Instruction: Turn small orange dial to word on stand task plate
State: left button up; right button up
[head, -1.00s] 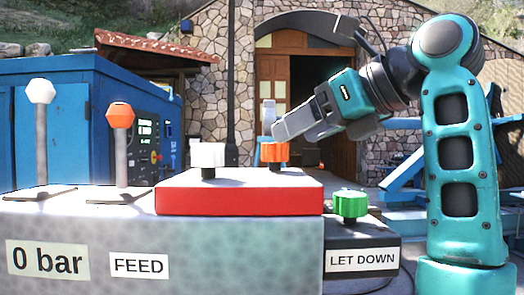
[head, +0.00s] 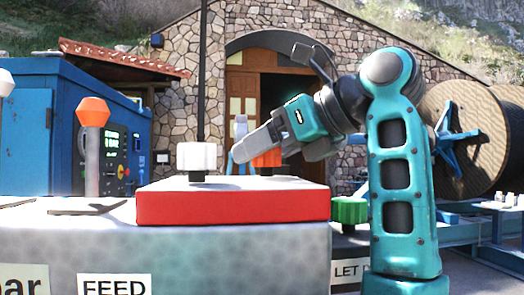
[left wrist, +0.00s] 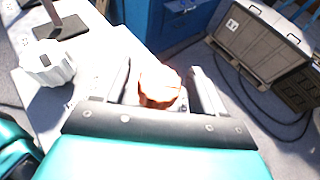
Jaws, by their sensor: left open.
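The small orange dial (head: 267,158) stands on a black stem on the red box (head: 235,207), right of a white dial (head: 197,158). In the left wrist view the orange dial (left wrist: 160,87) lies between my two fingers. My left gripper (head: 238,142) is open, with one finger on each side of the dial (left wrist: 162,80). In the head view the near finger partly covers the dial. I cannot tell whether a finger touches it. Readable plates are FEED (head: 115,287) and a partly hidden LET plate (head: 345,272). No plate reading STAND is visible.
A green dial (head: 350,210) sits lower right, beside my arm. An orange-topped lever (head: 92,112) stands on the left of the panel. A blue cabinet (head: 35,125) and a large cable reel (head: 470,130) are behind. The white dial (left wrist: 47,65) is close left in the wrist view.

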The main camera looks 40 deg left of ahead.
pick_arm(q)
jog(key=c, duration=1)
jog(key=shift+o, duration=0.2)
jog(key=m+t+b, duration=0.1)
jog(key=m+t, duration=0.3)
jog(key=t, duration=0.1)
jog(key=shift+b, duration=0.4)
jog(key=m+t+h, duration=0.1)
jog(key=m+t, duration=0.1)
jog(key=m+t+h, duration=0.1)
jog(key=m+t, duration=0.1)
jog(key=shift+m+t+h+b, duration=0.3)
jog(key=shift+b, duration=0.05)
jog(key=shift+m+h, duration=0.3)
jog(key=o, duration=1)
jog(key=shift+c, duration=0.2)
